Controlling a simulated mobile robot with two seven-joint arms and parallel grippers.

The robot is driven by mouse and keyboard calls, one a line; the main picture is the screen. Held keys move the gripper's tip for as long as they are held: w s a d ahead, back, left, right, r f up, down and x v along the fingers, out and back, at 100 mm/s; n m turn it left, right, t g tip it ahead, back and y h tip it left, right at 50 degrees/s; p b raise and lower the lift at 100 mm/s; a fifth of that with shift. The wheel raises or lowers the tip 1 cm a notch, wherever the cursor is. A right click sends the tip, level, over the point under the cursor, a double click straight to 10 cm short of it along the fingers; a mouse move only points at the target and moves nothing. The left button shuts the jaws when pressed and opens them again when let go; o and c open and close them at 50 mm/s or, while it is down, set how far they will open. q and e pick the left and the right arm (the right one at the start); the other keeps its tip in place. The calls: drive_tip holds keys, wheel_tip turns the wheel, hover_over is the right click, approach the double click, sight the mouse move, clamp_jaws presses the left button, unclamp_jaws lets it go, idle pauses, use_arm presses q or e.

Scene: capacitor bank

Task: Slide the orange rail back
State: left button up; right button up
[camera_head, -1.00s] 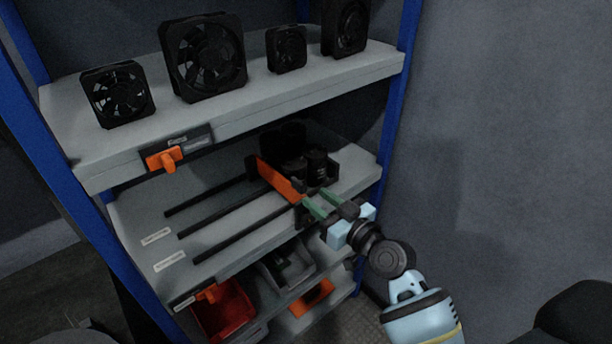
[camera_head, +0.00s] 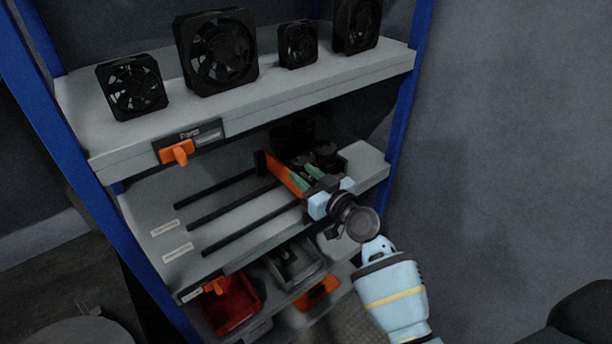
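The orange rail (camera_head: 283,174) stands across the middle shelf, towards its right half. Black cylindrical capacitors (camera_head: 326,155) stand just behind and to the right of it. My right gripper (camera_head: 306,176) reaches in from the right, with its green fingers beside the rail's right face, among the capacitors. The fingers look apart, with a gap between them. I cannot tell whether a fingertip touches the rail. My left gripper is not in view.
Dark parallel guide strips (camera_head: 236,206) run left from the rail along the otherwise clear middle shelf (camera_head: 160,200). Several black fans (camera_head: 217,52) stand on the upper shelf. A red bin (camera_head: 232,305) and a grey bin (camera_head: 296,262) sit below. Blue posts (camera_head: 408,75) frame the rack.

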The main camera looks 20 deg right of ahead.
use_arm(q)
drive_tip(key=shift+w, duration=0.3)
use_arm(e)
clamp_jaws()
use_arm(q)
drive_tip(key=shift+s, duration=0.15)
use_arm(e)
drive_tip(key=shift+a, duration=0.15)
